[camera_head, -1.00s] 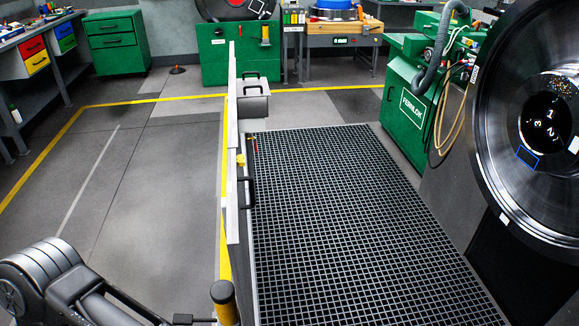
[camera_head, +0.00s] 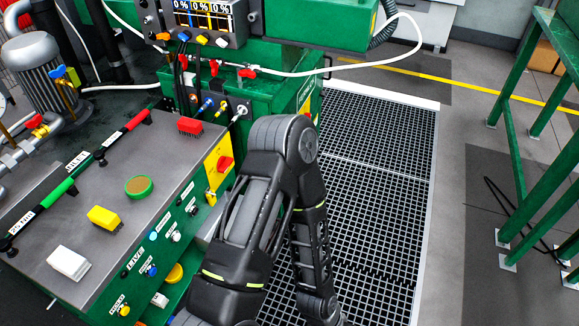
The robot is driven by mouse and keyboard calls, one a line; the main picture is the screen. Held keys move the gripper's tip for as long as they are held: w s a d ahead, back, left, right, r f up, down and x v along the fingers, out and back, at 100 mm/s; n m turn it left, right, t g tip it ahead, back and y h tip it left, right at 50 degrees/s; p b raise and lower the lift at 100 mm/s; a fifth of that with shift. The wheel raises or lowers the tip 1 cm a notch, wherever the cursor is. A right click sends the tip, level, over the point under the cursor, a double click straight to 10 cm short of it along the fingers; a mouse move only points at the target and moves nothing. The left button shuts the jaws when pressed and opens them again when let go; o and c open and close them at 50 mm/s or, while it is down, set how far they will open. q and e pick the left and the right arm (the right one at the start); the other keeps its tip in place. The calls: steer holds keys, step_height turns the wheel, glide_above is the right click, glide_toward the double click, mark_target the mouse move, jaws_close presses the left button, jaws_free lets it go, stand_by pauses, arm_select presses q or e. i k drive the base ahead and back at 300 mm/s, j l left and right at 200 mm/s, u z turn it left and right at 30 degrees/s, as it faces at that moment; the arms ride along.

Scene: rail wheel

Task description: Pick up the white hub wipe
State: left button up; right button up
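A small white block (camera_head: 68,263), which looks like the white hub wipe, lies on the grey top of a green bench (camera_head: 112,240) at the lower left. One of my arms rises from the bottom middle, bends at an elbow and runs back down, to the right of the bench. No gripper shows in the view. Nothing touches the white block.
A yellow block (camera_head: 104,218), a green round tin (camera_head: 138,187), a red brush (camera_head: 190,126) and a green-and-red tool lie on the bench. Black floor grating (camera_head: 375,200) is clear to the right. Green frame legs (camera_head: 515,150) stand further right.

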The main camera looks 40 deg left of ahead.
mark_target(74, 265)
steer(key=k+j+u, duration=0.15)
steer(key=k+u, duration=0.2)
steer(key=k+j+u, duration=0.6)
steer(key=u, duration=0.15)
steer(key=k+j, duration=0.05)
